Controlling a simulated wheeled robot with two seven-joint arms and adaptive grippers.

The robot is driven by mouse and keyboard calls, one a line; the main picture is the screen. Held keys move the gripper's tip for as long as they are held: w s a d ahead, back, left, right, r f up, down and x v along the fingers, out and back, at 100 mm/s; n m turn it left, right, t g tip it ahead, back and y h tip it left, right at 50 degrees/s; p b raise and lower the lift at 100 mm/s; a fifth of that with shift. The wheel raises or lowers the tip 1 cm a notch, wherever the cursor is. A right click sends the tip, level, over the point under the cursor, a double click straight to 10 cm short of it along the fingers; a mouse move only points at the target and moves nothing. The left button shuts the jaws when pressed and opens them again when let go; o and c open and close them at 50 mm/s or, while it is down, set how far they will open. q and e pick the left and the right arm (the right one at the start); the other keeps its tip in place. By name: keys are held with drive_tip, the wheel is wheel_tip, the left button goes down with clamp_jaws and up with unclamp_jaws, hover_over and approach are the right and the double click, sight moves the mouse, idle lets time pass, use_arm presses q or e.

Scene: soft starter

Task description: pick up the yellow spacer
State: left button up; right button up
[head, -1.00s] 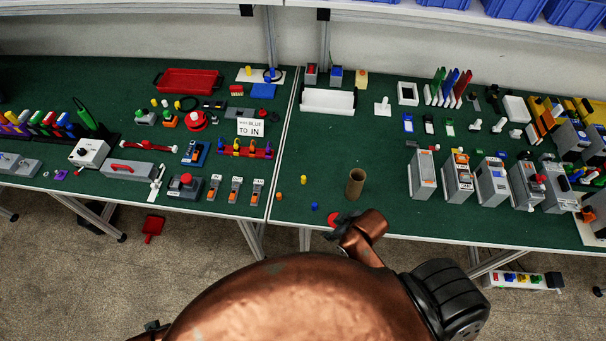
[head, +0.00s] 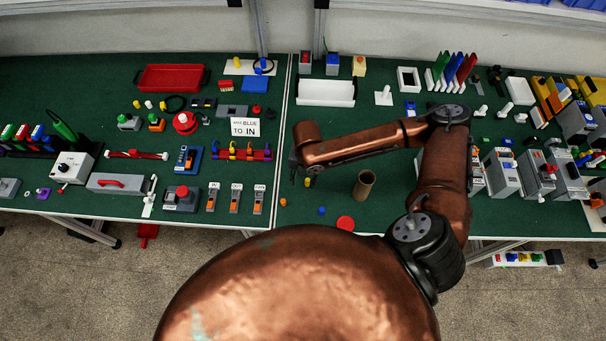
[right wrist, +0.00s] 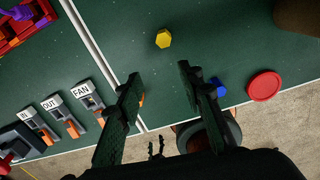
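The yellow spacer (head: 307,183) is a small hexagonal piece standing on the green bench, left of the brown tube (head: 363,184). In the right wrist view the yellow spacer (right wrist: 163,38) lies ahead of the fingertips, roughly in line with the gap between them. My right gripper (head: 295,172) hangs over the bench just beside the spacer in the head view. In the right wrist view the right gripper (right wrist: 158,76) has its two dark fingers apart, with nothing held between them. My left gripper is not in view.
A blue piece (head: 322,210), an orange piece (head: 283,202) and a red disc (head: 345,223) lie near the front edge. The orange piece is mostly hidden behind a finger in the wrist view. Labelled switches (head: 236,198) stand left of the white bench seam.

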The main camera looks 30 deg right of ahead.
sight(308, 181)
drive_tip(key=d, duration=0.1)
drive_tip(key=w+d, duration=0.1)
drive_tip(key=shift+w+d+r+h, duration=0.1)
drive_tip(key=shift+d+r+h, duration=0.2)
drive_tip(key=shift+d, duration=0.05)
drive_tip(key=shift+d+f, duration=0.1)
drive_tip(key=shift+f, duration=0.65)
drive_tip(key=f, duration=0.6)
drive_tip(key=shift+w, duration=0.2)
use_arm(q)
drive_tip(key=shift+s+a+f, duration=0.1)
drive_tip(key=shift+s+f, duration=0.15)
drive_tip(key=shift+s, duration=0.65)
use_arm(e)
drive_tip(key=c, duration=0.9)
drive_tip(key=shift+r, duration=0.1)
